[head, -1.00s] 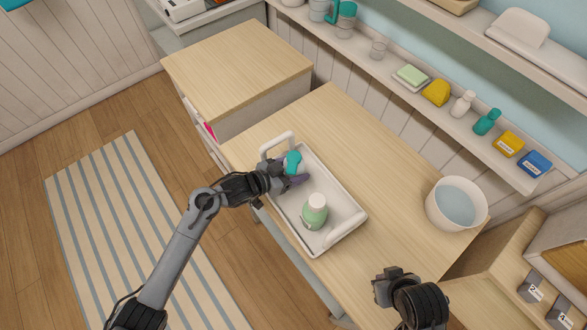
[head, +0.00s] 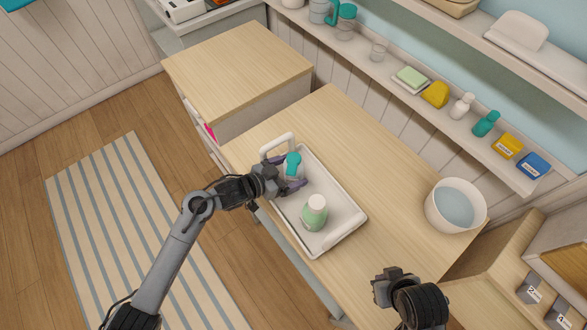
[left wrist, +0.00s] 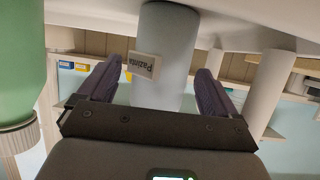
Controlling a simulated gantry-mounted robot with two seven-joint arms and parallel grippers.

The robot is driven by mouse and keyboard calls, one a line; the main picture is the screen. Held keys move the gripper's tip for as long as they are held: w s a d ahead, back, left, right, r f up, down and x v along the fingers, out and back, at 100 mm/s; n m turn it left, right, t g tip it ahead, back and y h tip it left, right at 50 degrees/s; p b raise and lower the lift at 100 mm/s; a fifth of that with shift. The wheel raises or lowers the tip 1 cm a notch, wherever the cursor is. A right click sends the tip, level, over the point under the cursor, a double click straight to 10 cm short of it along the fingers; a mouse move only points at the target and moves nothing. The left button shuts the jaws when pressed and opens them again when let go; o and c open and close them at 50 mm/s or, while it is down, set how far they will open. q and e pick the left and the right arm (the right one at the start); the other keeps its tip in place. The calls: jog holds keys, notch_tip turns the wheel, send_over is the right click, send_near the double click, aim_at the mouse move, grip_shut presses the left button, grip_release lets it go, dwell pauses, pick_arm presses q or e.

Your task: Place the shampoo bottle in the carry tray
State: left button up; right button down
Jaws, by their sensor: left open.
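The white carry tray (head: 340,238) with raised end handles lies on the wooden counter. A pale bottle with a teal cap (head: 293,163) stands upright in its far left end; which bottle is the shampoo I cannot tell. My left gripper (head: 295,180) is open, its fingers on either side of this bottle. The left wrist view shows the pale bottle's labelled body (left wrist: 165,45) between the spread fingers (left wrist: 153,90), with gaps beside it. A green bottle with a pale cap (head: 315,212) stands nearer in the tray. My right gripper (head: 392,285) is over the counter's near right, its fingers unclear.
A white basin of water (head: 456,205) stands on the counter to the right. A wall shelf (head: 460,125) behind holds soap, a yellow item, small bottles and boxes. The counter between tray and shelf is clear. A higher cabinet (head: 238,65) stands at the back left.

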notch_tip(320, 180, up, 2)
jog(key=shift+r+p, duration=0.1)
jog(key=shift+p, duration=0.8)
pick_arm(q)
jog(key=v, duration=1)
pick_arm(e)
jog(key=shift+w, duration=0.1)
pick_arm(q)
jog(key=s+a+f+n+g+y, duration=0.1)
jog(key=s+a+n+y, duration=0.3)
jog(key=s, duration=0.8)
jog(key=s+a+f+n+g+y, duration=0.2)
jog(key=s+a+y, duration=0.4)
jog(key=s, duration=0.6)
jog(key=a+n+g, duration=0.1)
jog(key=a+n, duration=0.1)
jog(key=shift+a+n+y, duration=0.4)
pick_arm(e)
jog(key=shift+d, duration=0.1)
